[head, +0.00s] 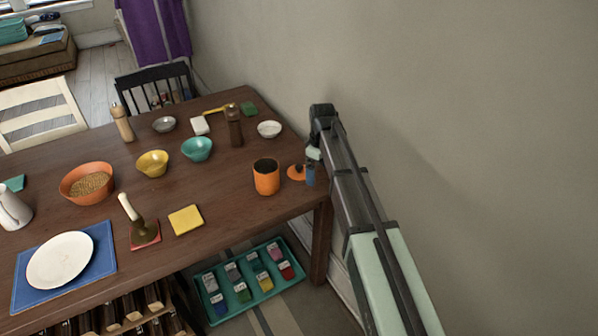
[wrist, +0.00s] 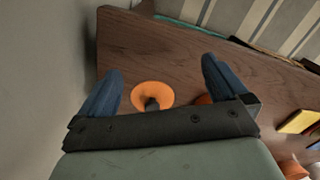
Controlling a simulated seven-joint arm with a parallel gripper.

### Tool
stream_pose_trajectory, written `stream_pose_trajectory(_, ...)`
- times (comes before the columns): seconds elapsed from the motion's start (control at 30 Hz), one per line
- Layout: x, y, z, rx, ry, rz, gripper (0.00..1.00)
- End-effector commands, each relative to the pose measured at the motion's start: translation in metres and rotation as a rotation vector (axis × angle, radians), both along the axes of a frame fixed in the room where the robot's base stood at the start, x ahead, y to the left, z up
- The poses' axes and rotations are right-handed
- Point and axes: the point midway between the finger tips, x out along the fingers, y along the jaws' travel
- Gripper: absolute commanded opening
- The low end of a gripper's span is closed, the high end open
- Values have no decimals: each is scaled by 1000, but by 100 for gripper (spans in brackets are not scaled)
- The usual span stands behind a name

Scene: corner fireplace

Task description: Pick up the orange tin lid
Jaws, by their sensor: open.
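The orange tin lid (head: 296,172) lies on the wooden table near its right corner, with a dark knob on top. In the wrist view the lid (wrist: 152,96) shows between my two blue fingers, its near part and knob partly hidden by my gripper's dark body. My gripper (head: 311,172) is open and empty above the table at the lid's right side. In the wrist view my gripper's fingertips (wrist: 162,72) stand apart, one on each side of the lid. The open orange tin (head: 266,179) stands upright just left of the lid.
The wall (head: 470,110) is close on the right of my arm. A white bowl (head: 269,129) and a dark brown mill (head: 234,127) stand behind the tin. A yellow square (head: 186,220) lies to the left. A teal tray (head: 252,283) of small packets is below the table edge.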

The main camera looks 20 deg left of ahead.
Motion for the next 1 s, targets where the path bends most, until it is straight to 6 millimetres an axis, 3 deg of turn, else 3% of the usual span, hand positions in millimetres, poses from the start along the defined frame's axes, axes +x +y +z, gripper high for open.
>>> stream_pose_trajectory(0.03,19,18,14,4,-8,73,100)
stream_pose_trajectory(0.2,51,60,54,8,-21,319,100)
stream_pose_trajectory(0.3,60,75,71,10,-25,415,100)
stream_pose_trajectory(0.43,64,83,78,9,-28,478,100)
stream_pose_trajectory(0.57,63,84,67,9,-26,489,100)
stream_pose_trajectory(0.8,63,83,25,10,-27,487,100)
stream_pose_trajectory(1.0,63,83,1,10,-28,486,100)
